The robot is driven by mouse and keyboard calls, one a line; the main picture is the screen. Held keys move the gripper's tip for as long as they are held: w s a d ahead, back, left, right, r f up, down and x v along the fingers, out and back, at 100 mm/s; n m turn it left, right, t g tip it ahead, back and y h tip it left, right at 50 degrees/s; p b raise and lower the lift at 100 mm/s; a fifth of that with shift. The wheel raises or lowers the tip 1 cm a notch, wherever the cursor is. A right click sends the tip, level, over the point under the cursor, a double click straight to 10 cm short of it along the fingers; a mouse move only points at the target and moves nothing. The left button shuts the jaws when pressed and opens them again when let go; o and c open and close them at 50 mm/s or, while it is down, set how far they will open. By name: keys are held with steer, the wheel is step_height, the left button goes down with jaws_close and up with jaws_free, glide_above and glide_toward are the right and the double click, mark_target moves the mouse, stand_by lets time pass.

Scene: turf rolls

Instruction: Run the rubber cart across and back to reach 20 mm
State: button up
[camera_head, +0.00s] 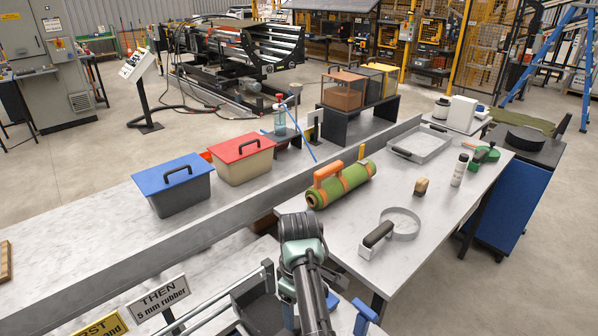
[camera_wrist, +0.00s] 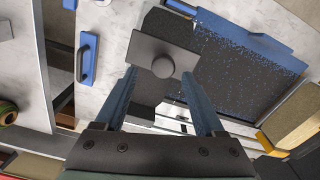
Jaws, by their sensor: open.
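In the wrist view my gripper (camera_wrist: 161,78) is open, with its two dark blue-grey fingers spread apart. A dark rectangular plate with a round knob (camera_wrist: 163,67) shows beyond and between the fingertips. I cannot tell whether it touches them. Beside it, to the right, is a bin of black granules with blue specks (camera_wrist: 235,75), which looks like the rubber cart. In the head view a dark box (camera_head: 262,308) lies partly hidden behind my arm. My fingers are hidden there. A sign reading "THEN 5 mm rubber" (camera_head: 160,297) stands at the lower left.
A yellow sign (camera_head: 100,327) is cut off at the bottom edge. Blue-lidded (camera_head: 172,178) and red-lidded (camera_head: 241,150) bins stand on the long bench. A green roll with an orange handle (camera_head: 342,184) lies on the right table, near a ring-shaped tool (camera_head: 402,223). The bench's left part is mostly clear.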

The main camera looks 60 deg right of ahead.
step_height(320, 180, up, 7)
steer(key=shift+r, duration=0.2)
stand_by(0.6)
